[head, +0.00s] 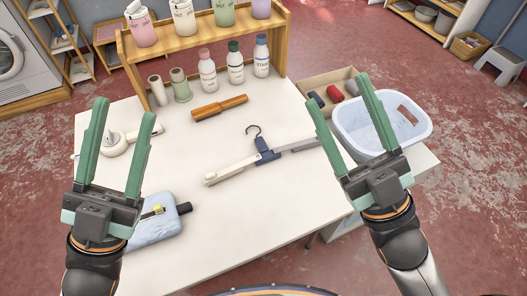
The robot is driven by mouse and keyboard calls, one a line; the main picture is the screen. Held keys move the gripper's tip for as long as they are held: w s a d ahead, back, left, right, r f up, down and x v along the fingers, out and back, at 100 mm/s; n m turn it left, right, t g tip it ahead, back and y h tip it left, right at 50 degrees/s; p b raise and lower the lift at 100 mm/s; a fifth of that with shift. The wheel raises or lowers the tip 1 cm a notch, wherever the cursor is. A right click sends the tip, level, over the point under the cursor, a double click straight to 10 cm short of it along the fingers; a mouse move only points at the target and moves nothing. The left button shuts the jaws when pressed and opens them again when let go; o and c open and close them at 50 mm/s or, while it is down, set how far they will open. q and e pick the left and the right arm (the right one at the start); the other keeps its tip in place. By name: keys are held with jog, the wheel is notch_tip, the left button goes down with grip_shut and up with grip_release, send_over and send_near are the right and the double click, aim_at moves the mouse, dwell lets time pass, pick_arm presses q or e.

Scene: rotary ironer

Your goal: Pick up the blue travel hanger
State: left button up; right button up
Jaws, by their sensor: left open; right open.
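The travel hanger (263,151) lies flat near the middle of the white table. It has a dark hook at the top, a blue centre piece and pale grey arms spread to both sides. My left gripper (118,106) is open and empty, above the table's left part, well to the left of the hanger. My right gripper (340,92) is open and empty, just right of the hanger. Its left finger is in front of the tip of the hanger's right arm, so that end is partly hidden.
A wooden shelf (205,37) with bottles stands at the table's back. A wooden-handled tool (219,107) lies behind the hanger. A light blue pouch (157,222) is front left, a white round device (115,144) behind it. A white basin (428,125) and a box of rolls (302,84) are right.

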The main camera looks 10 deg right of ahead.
jog(key=shift+o, duration=0.2)
jog(key=w+a+f+m+g+h, duration=0.1)
jog(key=w+f+m+h, duration=0.3)
jog(key=w+f, duration=0.3)
jog(key=w, duration=0.2)
jog(key=shift+w+a+m+h, duration=0.15)
jog(key=shift+w+m+h, duration=0.15)
jog(key=shift+w, duration=0.1)
jog(key=m+g+h, duration=0.4)
jog(key=g+h, duration=0.5)
jog(key=g, duration=0.8)
send_over(260, 140)
jog(key=s, duration=0.3)
jog(key=f, duration=3)
jog(key=shift+s+d+f, duration=0.1)
jog(key=shift+d, duration=0.1)
jog(key=shift+w+x, duration=0.15)
jog(key=shift+x, duration=0.8)
jog(key=shift+w+x, duration=0.15)
jog(key=shift+x, duration=0.8)
jog(key=shift+w+f+y, duration=0.3)
jog(key=shift+w+f, duration=0.05)
jog(key=shift+f, duration=0.45)
